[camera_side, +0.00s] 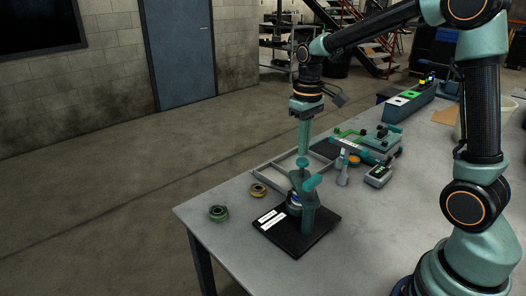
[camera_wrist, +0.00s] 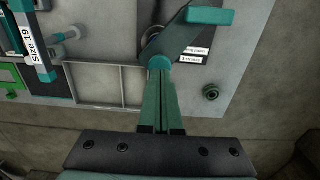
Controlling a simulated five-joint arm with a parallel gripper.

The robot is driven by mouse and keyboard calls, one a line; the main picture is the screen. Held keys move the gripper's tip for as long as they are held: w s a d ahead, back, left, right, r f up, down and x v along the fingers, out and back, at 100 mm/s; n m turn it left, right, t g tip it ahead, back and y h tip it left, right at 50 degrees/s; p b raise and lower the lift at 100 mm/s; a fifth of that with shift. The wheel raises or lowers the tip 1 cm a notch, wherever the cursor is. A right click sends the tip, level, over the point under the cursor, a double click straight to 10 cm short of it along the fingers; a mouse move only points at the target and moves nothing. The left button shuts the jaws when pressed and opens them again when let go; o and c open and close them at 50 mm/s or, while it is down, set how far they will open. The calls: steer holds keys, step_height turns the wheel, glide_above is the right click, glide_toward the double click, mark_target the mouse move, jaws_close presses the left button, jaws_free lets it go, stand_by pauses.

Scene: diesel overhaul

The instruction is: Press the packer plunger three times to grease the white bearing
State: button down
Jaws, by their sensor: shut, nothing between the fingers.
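The packer is a teal stand (camera_side: 309,213) on a black base plate (camera_side: 283,240) near the table's front corner. Its plunger has a round teal knob (camera_side: 302,163) on top; the knob also shows in the wrist view (camera_wrist: 160,63). A white and blue part (camera_side: 293,203), seemingly the white bearing, sits low in the packer, mostly hidden. My gripper (camera_side: 303,154) is shut and empty, pointing down just over the knob. In the wrist view its fingertips (camera_wrist: 160,73) meet the knob's edge; I cannot tell whether they touch.
A green ring (camera_side: 218,213) and a yellow ring (camera_side: 258,190) lie left of the packer. A grey divided frame (camera_side: 322,163) lies behind it. A teal tool rig (camera_side: 372,150) and a small grey meter (camera_side: 378,176) stand to the right. Two white labels (camera_side: 269,219) lie on the base.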

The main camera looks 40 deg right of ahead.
steer(key=shift+r, duration=0.1)
steer(key=shift+r, duration=2.4)
step_height(320, 180, up, 4)
steer(key=s+a+f+t, duration=0.2)
steer(key=s+a+t, duration=0.3)
steer(key=s, duration=0.6)
steer(key=shift+s+a+f+t, duration=0.15)
steer(key=shift+a+f+t, duration=0.15)
steer(key=shift+a, duration=0.3)
